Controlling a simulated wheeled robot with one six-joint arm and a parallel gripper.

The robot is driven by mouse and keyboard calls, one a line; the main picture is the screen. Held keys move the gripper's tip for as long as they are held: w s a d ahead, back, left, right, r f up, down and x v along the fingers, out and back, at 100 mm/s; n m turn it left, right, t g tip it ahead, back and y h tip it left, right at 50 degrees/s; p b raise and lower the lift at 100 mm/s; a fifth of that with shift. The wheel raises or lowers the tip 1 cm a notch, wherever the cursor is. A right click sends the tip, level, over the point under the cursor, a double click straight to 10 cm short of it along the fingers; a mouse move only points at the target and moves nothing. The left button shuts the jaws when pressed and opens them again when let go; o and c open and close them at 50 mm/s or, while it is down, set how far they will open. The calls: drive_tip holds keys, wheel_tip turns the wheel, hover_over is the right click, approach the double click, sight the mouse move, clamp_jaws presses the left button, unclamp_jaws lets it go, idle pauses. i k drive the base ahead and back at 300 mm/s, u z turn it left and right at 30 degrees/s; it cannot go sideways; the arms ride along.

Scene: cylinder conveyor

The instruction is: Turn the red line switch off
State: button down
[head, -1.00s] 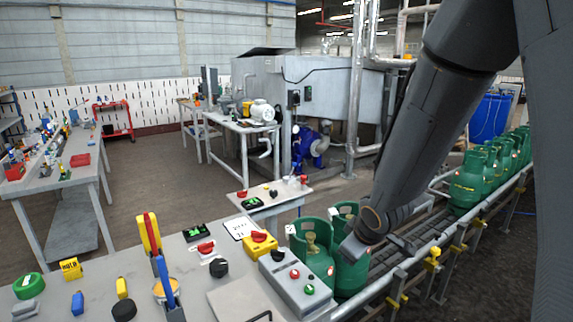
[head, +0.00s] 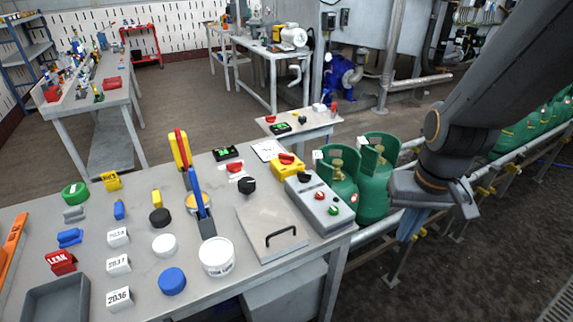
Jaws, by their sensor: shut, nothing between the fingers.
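On the workbench, a yellow box with a red rotary knob (head: 286,160) stands at the back right. A second red rotary knob (head: 235,168) sits on a small white plate to its left, with a black knob (head: 247,186) in front. Which one the task means by the red line switch is not labelled legibly. My gripper (head: 408,226) hangs to the right of the bench, in front of the green cylinders, shut and empty, apart from all the switches.
Two green gas cylinders (head: 376,180) stand just behind the control box, beside the conveyor. A smaller table (head: 300,124) stands behind.

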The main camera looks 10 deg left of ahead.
sight(285, 159)
drive_tip(key=z, duration=0.25)
drive_tip(key=k, duration=0.65)
drive_tip(key=z, duration=0.55)
drive_tip(key=k, duration=0.5)
drive_tip(key=u, duration=0.6)
drive_tip(key=i, duration=0.6)
drive_tip(key=u, duration=0.4)
drive_tip(key=i, duration=0.8)
drive_tip(key=z, duration=0.2)
